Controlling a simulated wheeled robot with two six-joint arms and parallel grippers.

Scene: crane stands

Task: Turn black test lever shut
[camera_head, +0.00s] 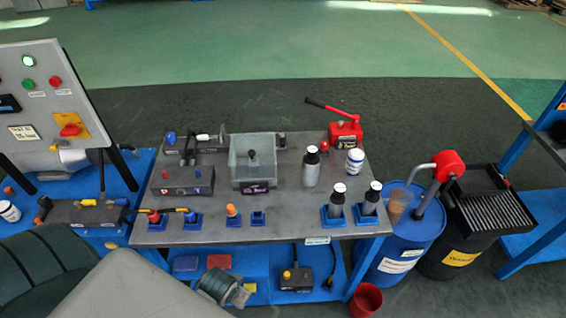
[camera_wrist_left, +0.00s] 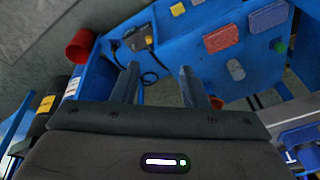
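A black upright lever (camera_head: 102,172) stands on a dark valve block (camera_head: 82,213) on the blue bench at the left, in the head view. Two more dark upright levers (camera_head: 190,148) rise from a dark block (camera_head: 183,181) on the grey table. I cannot tell from the pictures which is the test lever. My left gripper (camera_wrist_left: 160,88) shows in the left wrist view with its two fingers apart and nothing between them. It faces the blue lower shelf, away from the levers. My right gripper is in neither view.
The grey table (camera_head: 285,222) holds a clear tank (camera_head: 252,165), bottles (camera_head: 311,168) and a red hand pump (camera_head: 345,133). A sloped control panel (camera_head: 40,100) stands at the left. Blue and black drums stand at the right. A red bucket (camera_head: 366,300) is on the floor.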

